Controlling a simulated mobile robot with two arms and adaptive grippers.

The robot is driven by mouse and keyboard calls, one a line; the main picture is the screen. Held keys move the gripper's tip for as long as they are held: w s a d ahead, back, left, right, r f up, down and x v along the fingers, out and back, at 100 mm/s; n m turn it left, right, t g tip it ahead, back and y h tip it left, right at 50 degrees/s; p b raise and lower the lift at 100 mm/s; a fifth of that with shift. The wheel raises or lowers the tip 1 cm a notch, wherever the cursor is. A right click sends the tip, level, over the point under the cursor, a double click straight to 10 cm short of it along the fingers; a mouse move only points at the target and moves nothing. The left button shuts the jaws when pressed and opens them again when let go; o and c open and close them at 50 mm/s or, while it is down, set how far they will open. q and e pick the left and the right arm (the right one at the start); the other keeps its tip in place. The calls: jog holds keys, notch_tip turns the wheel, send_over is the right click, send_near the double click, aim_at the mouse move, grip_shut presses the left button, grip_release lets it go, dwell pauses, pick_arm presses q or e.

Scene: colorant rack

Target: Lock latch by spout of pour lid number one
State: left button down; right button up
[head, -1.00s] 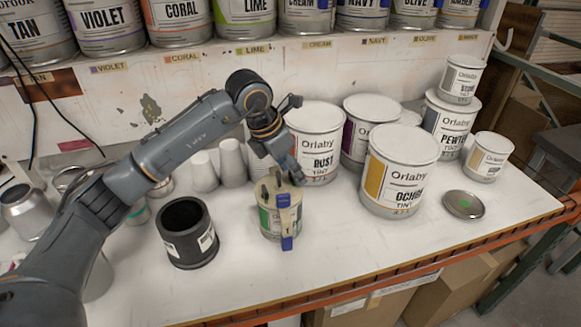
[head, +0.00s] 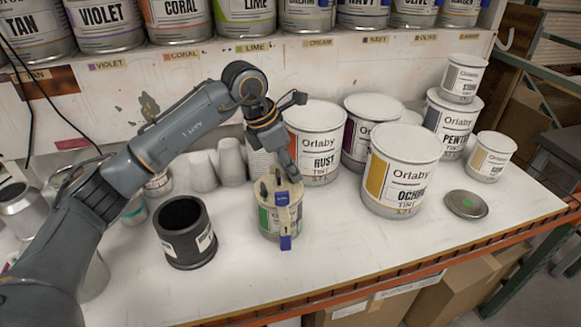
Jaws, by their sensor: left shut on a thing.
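A small can with a green and white label (head: 268,222) stands upright at the middle of the bench. A beige pour lid (head: 293,197) with blue latch parts (head: 285,242) sits on top of it. One blue part lies on top of the lid and another hangs at the near side. My left gripper (head: 287,178) reaches down from behind and above to the lid's far side. It is shut at the lid; its fingers and wrist hide the exact spot held. Whether each latch is locked is too small to tell. My right gripper is not in view.
A black open-topped container (head: 187,233) stands left of the small can. The Rust tin (head: 318,150) is close behind it, and the Ochre tin (head: 398,175) is to the right. A loose round lid (head: 466,204) lies farther right. The bench in front is clear.

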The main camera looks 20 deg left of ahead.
pick_arm(q)
jog(key=c, duration=1)
grip_release()
jog(key=shift+c, duration=0.2)
jog(key=v, duration=1.2)
